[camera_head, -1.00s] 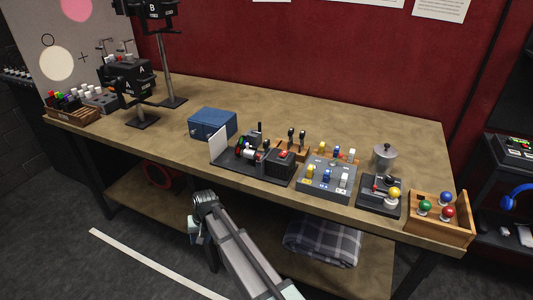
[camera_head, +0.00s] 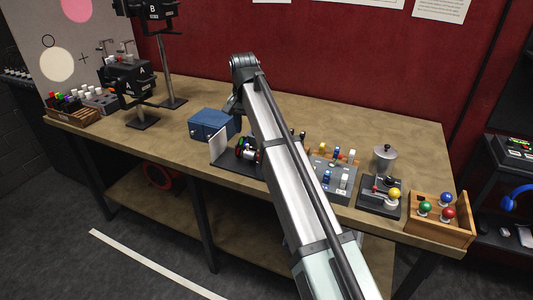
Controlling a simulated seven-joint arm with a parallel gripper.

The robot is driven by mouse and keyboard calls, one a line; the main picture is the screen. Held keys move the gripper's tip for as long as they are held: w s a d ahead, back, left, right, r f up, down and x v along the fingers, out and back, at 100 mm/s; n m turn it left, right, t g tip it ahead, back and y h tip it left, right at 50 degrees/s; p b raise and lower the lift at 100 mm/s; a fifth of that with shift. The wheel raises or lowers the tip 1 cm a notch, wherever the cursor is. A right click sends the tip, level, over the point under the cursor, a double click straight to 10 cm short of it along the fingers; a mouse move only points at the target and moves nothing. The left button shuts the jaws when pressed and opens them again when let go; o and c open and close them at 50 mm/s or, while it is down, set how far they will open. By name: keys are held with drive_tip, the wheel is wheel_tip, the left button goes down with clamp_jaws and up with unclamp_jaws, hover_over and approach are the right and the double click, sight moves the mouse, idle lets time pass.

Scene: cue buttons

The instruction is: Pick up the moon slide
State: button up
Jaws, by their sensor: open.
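No slide with a moon on it can be made out in the camera_head view; it may be hidden or too small to tell. My gripper (camera_head: 233,108) hangs from the bent end of my arm, above the right side of the blue box (camera_head: 207,125) and behind the white upright card (camera_head: 217,145). It is open, and nothing shows in it. Its fingertips are small and partly hidden by the arm. The card stands at the left end of a dark base (camera_head: 228,162) with small dark and red parts on it. My arm covers much of that base.
A grey panel with coloured knobs (camera_head: 333,180), a dark joystick box (camera_head: 380,197), a metal pot (camera_head: 384,158) and a wooden crate (camera_head: 441,216) line the front right. Black projectors on stands (camera_head: 127,82) are at the left. The table's back right (camera_head: 410,125) is clear.

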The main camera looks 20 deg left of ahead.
drive_tip(key=w+d+r+m, duration=0.1)
drive_tip(key=w+d+r, duration=0.1)
drive_tip(key=d+r, duration=0.3)
drive_tip(key=shift+h, duration=0.3)
drive_tip(key=f, duration=0.4)
drive_tip(key=w+f, duration=0.1)
drive_tip(key=f, duration=0.4)
drive_tip(key=w+f, duration=0.1)
drive_tip(key=f, duration=0.3)
drive_tip(key=shift+f, duration=0.15)
drive_tip(key=shift+c, duration=0.3)
clamp_jaws()
